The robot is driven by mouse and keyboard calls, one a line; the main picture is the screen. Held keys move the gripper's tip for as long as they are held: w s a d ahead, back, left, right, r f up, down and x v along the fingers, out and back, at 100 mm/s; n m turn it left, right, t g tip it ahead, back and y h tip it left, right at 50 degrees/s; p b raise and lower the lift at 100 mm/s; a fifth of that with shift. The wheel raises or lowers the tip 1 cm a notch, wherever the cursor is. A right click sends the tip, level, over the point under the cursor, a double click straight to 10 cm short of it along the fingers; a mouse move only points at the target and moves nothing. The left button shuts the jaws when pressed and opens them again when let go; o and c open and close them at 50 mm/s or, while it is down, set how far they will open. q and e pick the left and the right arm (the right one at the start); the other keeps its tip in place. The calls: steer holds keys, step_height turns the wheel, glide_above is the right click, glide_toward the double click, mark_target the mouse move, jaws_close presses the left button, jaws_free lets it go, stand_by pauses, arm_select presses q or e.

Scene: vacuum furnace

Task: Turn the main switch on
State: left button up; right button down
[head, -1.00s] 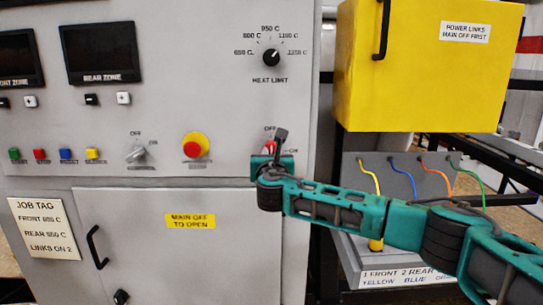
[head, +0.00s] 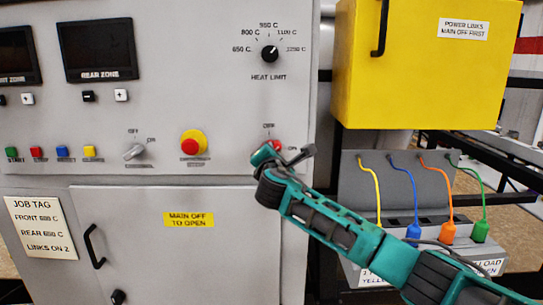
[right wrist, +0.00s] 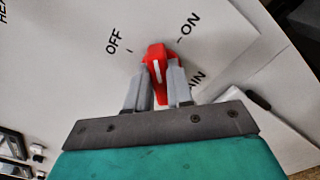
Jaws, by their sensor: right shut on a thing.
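The main switch is a red knob with a white pointer line (right wrist: 156,70), on the grey furnace panel. In the right wrist view its pointer lies between the OFF and ON marks. My right gripper (right wrist: 158,85) is shut on the knob, one finger on each side. In the head view the red knob (head: 276,145) is partly hidden behind my right gripper (head: 270,152), whose arm comes in from the lower right. OFF is readable above it there; the ON label is hidden. My left gripper is not in view.
The red and yellow emergency stop (head: 194,143) and a grey rotary switch (head: 134,151) are left of the main switch. The heat limit knob (head: 270,53) is above. A yellow cover box (head: 420,70) and coloured cables with plugs (head: 446,232) stand at the right.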

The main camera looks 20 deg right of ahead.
steer(key=shift+d+f+m+b, duration=0.1)
steer(key=shift+m+b, duration=0.5)
steer(key=shift+m, duration=1.5)
steer(key=shift+d+f+m+b, duration=0.1)
steer(key=shift+m+b, duration=0.5)
steer(key=shift+m, duration=1.5)
steer(key=shift+r, duration=0.1)
steer(key=c, duration=1.4)
jaws_free()
steer(key=o, duration=0.4)
steer(key=shift+a, duration=0.1)
steer(key=v, duration=1.3)
